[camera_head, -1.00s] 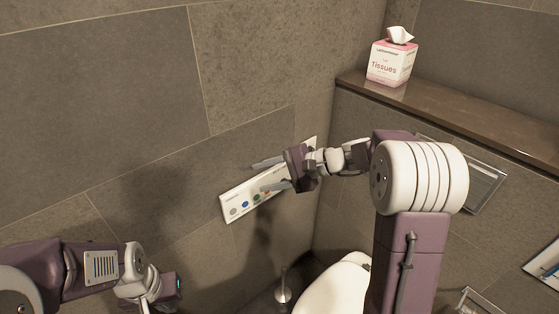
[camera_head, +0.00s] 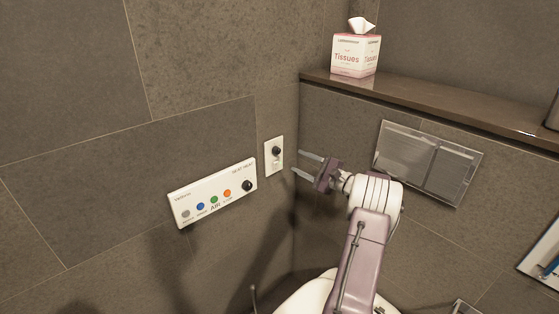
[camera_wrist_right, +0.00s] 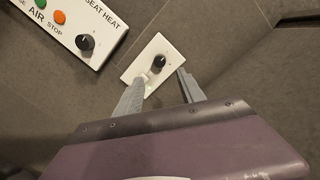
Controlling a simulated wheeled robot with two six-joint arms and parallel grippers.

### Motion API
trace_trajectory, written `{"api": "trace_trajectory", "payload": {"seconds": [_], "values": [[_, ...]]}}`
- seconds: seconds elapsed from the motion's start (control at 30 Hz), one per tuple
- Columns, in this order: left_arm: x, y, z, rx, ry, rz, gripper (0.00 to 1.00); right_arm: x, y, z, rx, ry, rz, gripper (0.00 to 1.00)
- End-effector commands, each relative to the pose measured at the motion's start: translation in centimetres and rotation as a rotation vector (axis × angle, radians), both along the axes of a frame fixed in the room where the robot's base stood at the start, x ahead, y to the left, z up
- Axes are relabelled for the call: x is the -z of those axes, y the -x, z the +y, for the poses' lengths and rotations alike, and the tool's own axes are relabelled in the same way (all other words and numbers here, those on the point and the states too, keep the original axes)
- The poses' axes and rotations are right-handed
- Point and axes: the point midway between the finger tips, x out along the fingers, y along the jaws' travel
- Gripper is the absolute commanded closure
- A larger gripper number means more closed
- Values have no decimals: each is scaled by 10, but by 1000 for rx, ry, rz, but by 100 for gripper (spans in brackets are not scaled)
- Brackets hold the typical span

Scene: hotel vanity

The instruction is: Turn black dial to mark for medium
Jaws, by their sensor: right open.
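A white control panel (camera_head: 207,193) on the tiled wall carries several coloured buttons and, at its right end under "SEAT HEAT", a black dial (camera_head: 247,186). That dial also shows at the upper left in the right wrist view (camera_wrist_right: 86,43). A smaller white plate (camera_head: 275,163) to its right has its own black dial (camera_head: 276,151); it shows between and beyond my fingertips in the right wrist view (camera_wrist_right: 159,62). My right gripper (camera_head: 296,161) is open and empty, just right of the small plate. Medium marks are too small to read. My left gripper is out of view.
A dark ledge (camera_head: 430,103) runs along the wall at the right, with a tissue box (camera_head: 356,54) on it. A metal flush plate (camera_head: 429,162) is on the wall below the ledge. A white toilet (camera_head: 300,297) is at the bottom.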

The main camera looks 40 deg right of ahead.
Motion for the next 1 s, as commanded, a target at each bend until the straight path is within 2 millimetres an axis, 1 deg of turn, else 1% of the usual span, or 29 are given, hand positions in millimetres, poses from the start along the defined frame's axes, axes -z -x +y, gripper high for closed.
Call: {"api": "trace_trajectory", "payload": {"seconds": [0.07, 0.17, 0.4, 0.53, 0.6, 0.7, 0.9, 0.93, 0.97, 1.0], "values": [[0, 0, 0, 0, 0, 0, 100, -1, 0, 0, 1, 1, 0, 54], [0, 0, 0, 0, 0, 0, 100, 0, -9, 2, -2, 1, 1, 54], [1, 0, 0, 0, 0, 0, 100, 0, -58, 11, -4, 3, -1, 54], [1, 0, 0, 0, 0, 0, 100, 0, -78, 15, -4, 2, 0, 54], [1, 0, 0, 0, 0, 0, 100, 0, -85, 15, -3, 0, 2, 54], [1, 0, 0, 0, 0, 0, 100, -1, -89, 16, -1, 1, 0, 54], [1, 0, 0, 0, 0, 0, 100, -1, -90, 16, -1, 1, 1, 54], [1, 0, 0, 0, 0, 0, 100, -1, -90, 16, -1, 1, 1, 59], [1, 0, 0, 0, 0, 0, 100, -1, -90, 16, -1, 1, 1, 68], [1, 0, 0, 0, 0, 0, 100, -1, -89, 16, -1, 1, 1, 79]]}}
